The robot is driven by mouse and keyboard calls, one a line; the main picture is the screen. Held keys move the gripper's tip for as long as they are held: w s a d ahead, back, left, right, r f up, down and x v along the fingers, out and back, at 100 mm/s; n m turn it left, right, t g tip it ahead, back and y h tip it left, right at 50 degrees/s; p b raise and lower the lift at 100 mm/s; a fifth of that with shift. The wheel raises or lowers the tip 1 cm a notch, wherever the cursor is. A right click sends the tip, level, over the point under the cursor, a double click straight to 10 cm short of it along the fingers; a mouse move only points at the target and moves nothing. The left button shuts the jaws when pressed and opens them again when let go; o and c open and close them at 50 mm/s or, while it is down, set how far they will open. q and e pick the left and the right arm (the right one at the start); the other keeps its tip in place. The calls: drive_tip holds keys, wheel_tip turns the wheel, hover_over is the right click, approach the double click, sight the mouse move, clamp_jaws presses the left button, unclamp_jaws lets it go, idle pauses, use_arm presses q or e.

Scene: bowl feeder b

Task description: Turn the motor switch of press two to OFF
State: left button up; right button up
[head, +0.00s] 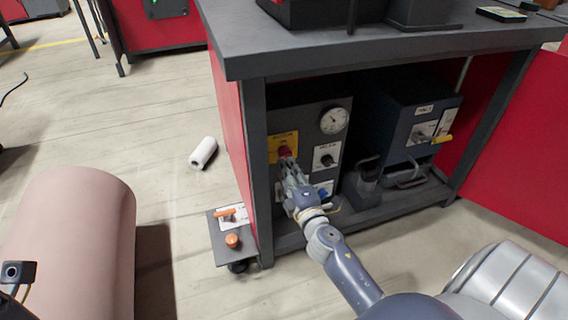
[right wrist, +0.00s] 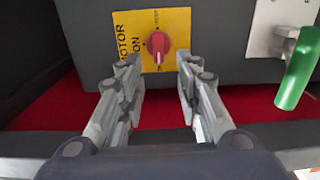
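The motor switch is a red knob (right wrist: 158,43) on a yellow plate (right wrist: 180,22) lettered MOTOR and ON, turned sideways in the right wrist view. In the head view the yellow plate (head: 273,147) is on the left dark box under the bench, the red knob partly behind my gripper. A pale line on the knob points toward the lower edge of the wrist view; which marking it meets is too small to read. My right gripper (right wrist: 159,68) is open and empty, its fingers reaching toward the knob on either side; contact is not clear. My left gripper is not in view.
A gauge (head: 334,120) and black knob (head: 327,157) are right of the switch. A second dark box (head: 398,122) stands farther right. A green handle (right wrist: 299,68) is near the switch in the wrist view. The grey bench top (head: 330,55) overhangs the boxes.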

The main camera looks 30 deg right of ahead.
drive_tip(key=v, duration=0.7)
drive_tip(key=shift+s, duration=0.1)
idle(0.4)
